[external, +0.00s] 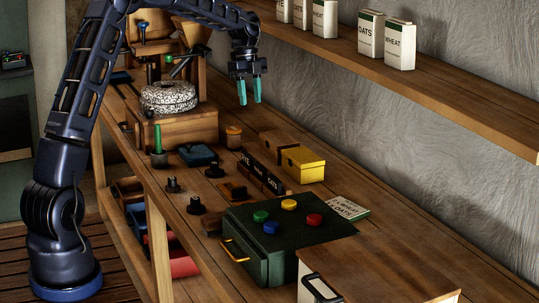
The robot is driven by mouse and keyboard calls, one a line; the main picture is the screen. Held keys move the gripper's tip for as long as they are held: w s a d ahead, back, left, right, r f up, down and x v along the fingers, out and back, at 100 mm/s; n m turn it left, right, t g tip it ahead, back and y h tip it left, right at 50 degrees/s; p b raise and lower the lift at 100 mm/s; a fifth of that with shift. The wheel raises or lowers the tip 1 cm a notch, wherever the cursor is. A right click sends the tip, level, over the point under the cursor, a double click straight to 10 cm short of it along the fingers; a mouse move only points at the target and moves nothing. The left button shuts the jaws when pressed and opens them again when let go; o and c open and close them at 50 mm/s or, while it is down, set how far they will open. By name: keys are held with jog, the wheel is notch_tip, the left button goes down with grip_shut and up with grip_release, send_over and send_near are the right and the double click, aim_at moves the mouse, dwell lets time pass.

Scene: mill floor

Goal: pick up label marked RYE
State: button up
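A row of small black labels stands on the bench. The far-left one, with white letters that look like RYE (246,161), is partly cut off from view at its left end. The labels beside it (272,182) have lettering too small to read surely. My gripper (250,102) hangs above the back of the bench, fingers pointing down. Its two teal fingers are apart with nothing between them. In the picture it is above the labels and clear of them.
A yellow box (305,166) stands right beside the labels. A green box (252,250) with several coloured knobs is in front. A speckled millstone (169,98) sits behind left. Black knobs (195,205) stand near the left edge. A shelf (450,97) holds bags above right.

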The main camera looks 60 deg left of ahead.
jog(key=w+a+f+m+h, duration=0.2)
jog(key=a+f+m, duration=0.1)
jog(key=a+f, duration=0.9)
send_over(248, 154)
jog(key=a, duration=0.3)
jog(key=f, duration=0.4)
jog(key=shift+s+d+f, duration=0.15)
jog(key=shift+s, duration=0.2)
jog(key=shift+w+x, duration=0.15)
jog(key=shift+x, duration=1.15)
jog(key=shift+w+x, duration=0.15)
jog(key=shift+x, duration=1.15)
jog(key=shift+c, duration=0.2)
grip_shut()
